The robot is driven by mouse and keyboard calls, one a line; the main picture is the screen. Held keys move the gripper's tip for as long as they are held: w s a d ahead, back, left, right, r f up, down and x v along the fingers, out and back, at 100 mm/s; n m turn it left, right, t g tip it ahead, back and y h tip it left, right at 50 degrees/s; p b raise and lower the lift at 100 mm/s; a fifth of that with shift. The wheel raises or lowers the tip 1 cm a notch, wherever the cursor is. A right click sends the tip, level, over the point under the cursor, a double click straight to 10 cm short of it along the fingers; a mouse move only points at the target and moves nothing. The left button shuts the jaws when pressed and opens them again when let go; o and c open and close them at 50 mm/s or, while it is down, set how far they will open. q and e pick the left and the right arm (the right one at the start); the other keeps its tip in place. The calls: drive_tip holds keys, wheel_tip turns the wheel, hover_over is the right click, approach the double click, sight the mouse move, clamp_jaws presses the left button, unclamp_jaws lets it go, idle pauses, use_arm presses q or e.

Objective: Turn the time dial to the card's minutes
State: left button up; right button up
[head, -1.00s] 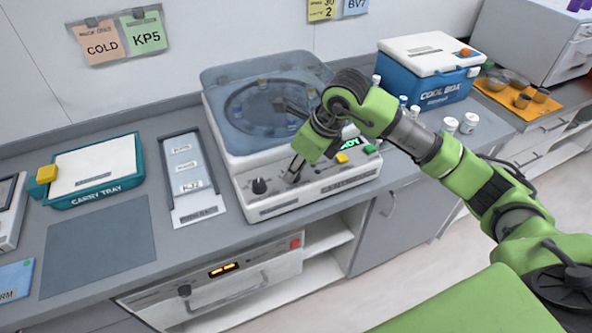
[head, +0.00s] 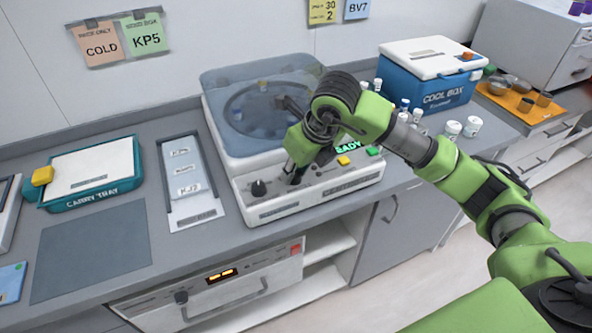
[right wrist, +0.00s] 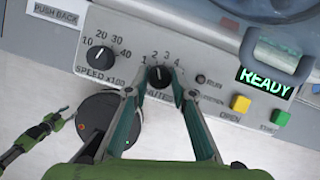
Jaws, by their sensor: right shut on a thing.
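The time dial (right wrist: 159,76) is a black knob on the centrifuge's front panel, with marks 1 to 4 above it in the right wrist view. Its white pointer line is roughly upward, near 2 and 3; the exact mark is hard to tell. My right gripper (right wrist: 161,70) is shut on the time dial, a finger on each side. In the head view my right gripper (head: 296,178) hides most of the dial. The yellow card (head: 322,11) on the wall shows 30 and, below it, 2. My left gripper (right wrist: 55,122) appears small at lower left; its jaws are unclear.
The speed dial (right wrist: 102,58) sits left of the time dial. A yellow button (right wrist: 241,104), a green button (right wrist: 281,118) and a READY display (right wrist: 265,82) are to the right. The centrifuge lid (head: 262,105) rises behind the panel. A cool box (head: 432,78) stands at right.

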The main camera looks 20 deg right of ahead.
drive_tip(key=o, duration=1.1)
drive_tip(key=v, duration=1.2)
drive_tip(key=shift+s+f, duration=0.1)
